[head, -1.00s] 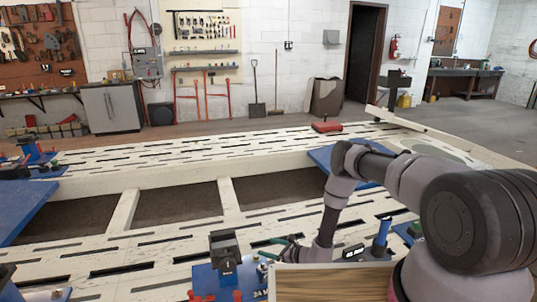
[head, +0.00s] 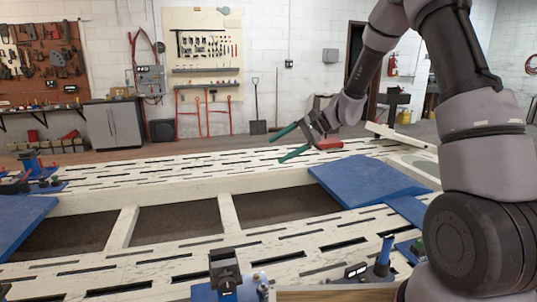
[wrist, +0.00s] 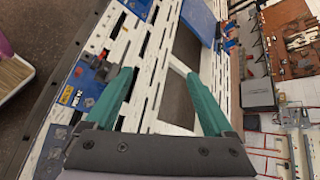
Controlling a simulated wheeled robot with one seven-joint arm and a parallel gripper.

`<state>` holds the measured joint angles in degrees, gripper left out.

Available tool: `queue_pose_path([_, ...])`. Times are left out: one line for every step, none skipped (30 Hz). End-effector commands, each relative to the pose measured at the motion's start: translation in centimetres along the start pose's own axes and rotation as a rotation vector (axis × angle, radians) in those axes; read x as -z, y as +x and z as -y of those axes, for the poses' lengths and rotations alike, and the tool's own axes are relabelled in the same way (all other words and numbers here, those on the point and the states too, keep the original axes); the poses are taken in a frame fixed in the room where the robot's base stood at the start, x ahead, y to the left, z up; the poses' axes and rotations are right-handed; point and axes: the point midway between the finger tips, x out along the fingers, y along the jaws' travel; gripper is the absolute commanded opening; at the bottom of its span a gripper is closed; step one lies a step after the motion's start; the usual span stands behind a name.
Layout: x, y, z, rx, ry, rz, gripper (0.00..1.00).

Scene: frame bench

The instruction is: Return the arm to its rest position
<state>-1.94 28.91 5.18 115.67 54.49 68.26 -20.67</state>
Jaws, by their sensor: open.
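My gripper (head: 287,143) is raised above the far part of the white slotted frame bench (head: 168,246). Its two green fingers are spread apart with nothing between them, and they point left in the head view. The wrist view also shows the open green fingers (wrist: 160,98) with the bench (wrist: 150,75) beyond them. My arm rises at the right of the head view and bends over toward the bench. No object is held.
Blue plates lie on the bench at right (head: 368,180) and left (head: 22,220). A blue-based clamp (head: 226,272) stands at the near edge. A red object (head: 328,144) sits at the far side. Dark openings lie between the bench beams. The air left of my gripper is clear.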

Motion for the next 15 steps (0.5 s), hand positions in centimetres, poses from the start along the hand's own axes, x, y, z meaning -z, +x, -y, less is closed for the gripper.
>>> queue_pose_path([-1.7, -1.9, 0.1, -0.021, -0.049, -0.032, 0.87])
queue_pose_path([-2.6, -2.8, 0.0, -0.037, -0.074, -0.05, 0.87])
queue_pose_path([-3.8, -4.1, -0.3, -0.059, -0.109, -0.077, 0.87])
queue_pose_path([-4.6, -5.1, -0.5, -0.074, -0.134, -0.098, 0.87])
queue_pose_path([-5.4, -6.0, -0.7, -0.089, -0.158, -0.119, 0.87])
queue_pose_path([-6.5, -7.3, -1.1, -0.109, -0.192, -0.148, 0.87])
queue_pose_path([-7.2, -8.2, -1.4, -0.124, -0.215, -0.171, 0.87])
queue_pose_path([-8.0, -9.1, -1.7, -0.138, -0.24, -0.194, 0.87])
queue_pose_path([-9.0, -10.3, -2.2, -0.157, -0.271, -0.225, 0.87])
queue_pose_path([-9.7, -11.2, -2.6, -0.17, -0.294, -0.25, 0.87])
queue_pose_path([-10.4, -12.1, -3.0, -0.183, -0.318, -0.276, 0.87])
queue_pose_path([-11.3, -13.2, -3.6, -0.199, -0.347, -0.31, 0.87])
queue_pose_path([-11.9, -14.1, -4.1, -0.211, -0.369, -0.336, 0.87])
queue_pose_path([-12.5, -14.9, -4.5, -0.223, -0.392, -0.364, 0.87])
queue_pose_path([-13.4, -16.1, -5.2, -0.238, -0.419, -0.401, 0.87])
